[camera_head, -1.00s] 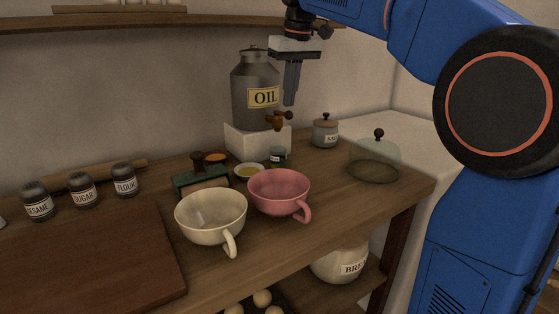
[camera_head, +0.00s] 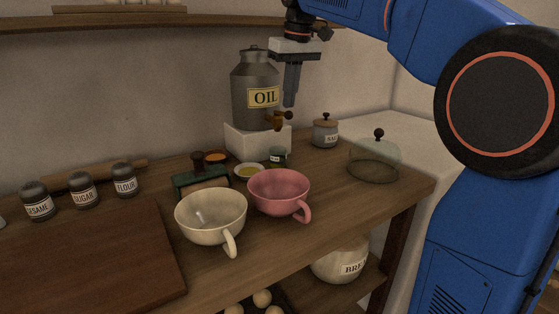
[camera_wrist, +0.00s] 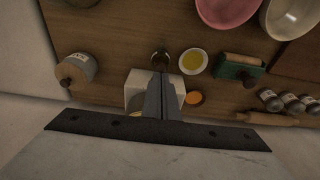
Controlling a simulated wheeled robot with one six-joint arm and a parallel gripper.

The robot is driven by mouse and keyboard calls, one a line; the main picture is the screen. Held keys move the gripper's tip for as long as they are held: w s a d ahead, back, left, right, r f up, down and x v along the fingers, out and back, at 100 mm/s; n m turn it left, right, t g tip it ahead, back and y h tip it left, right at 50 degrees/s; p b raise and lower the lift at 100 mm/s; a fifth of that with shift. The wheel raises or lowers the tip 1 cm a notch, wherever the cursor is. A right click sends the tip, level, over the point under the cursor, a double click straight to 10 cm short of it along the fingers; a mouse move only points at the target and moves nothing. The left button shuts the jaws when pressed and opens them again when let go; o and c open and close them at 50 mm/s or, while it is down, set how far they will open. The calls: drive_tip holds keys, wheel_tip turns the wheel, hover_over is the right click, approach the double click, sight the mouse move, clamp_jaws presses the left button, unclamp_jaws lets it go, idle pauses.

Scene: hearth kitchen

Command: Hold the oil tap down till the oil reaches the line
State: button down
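The grey metal oil can (camera_head: 255,85) with an "OIL" label stands on a white block (camera_head: 240,142). Its brown tap (camera_head: 279,120) sticks out at the front right. The fingers look shut and empty. In the wrist view my gripper (camera_wrist: 162,78) hides the tap.
A yellow oil dish (camera_head: 249,171), a pink cup (camera_head: 279,190) and a cream cup (camera_head: 211,215) stand in front. A salt jar (camera_head: 325,133) and a glass dome (camera_head: 374,162) are at the right. A green stamp-like tool (camera_head: 200,183) lies left.

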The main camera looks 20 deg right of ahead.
drive_tip(key=shift+s+x, duration=0.15)
drive_tip(key=shift+x, duration=0.65)
drive_tip(key=shift+s+x, duration=0.15)
drive_tip(key=shift+x, duration=0.6)
drive_tip(key=shift+w+v, duration=0.2)
drive_tip(key=shift+v, duration=0.9)
drive_tip(key=shift+w+v, duration=0.25)
drive_tip(key=shift+v, duration=0.9)
drive_tip(key=shift+w+v, duration=0.2)
drive_tip(key=shift+v, duration=0.9)
drive_tip(key=shift+a+r, duration=0.1)
drive_tip(key=shift+r, duration=0.05)
